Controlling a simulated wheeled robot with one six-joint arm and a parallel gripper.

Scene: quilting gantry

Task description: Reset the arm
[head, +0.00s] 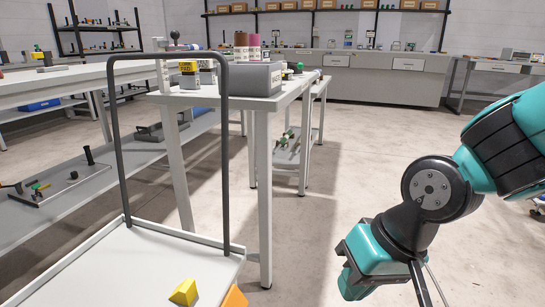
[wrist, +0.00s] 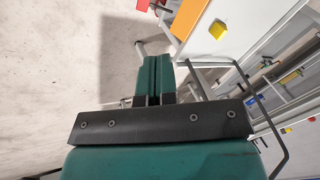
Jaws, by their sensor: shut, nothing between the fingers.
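My arm comes in from the right side of the head view, bent at a dark elbow joint, with its teal end hanging low over the floor. My gripper (wrist: 153,62) shows in the wrist view as two teal fingers pressed together with nothing between them. Below the fingers is a black mounting bar with several screws. The fingers point toward the white cart, but I see no contact with it. In the head view the arm's end is right of the cart, and the fingers cannot be made out clearly.
A white cart tray (head: 150,262) with a tall dark handle (head: 225,160) stands at lower left. A workbench (head: 262,104) with a grey bin (head: 250,79) stands behind. The floor (head: 340,190) at centre is clear.

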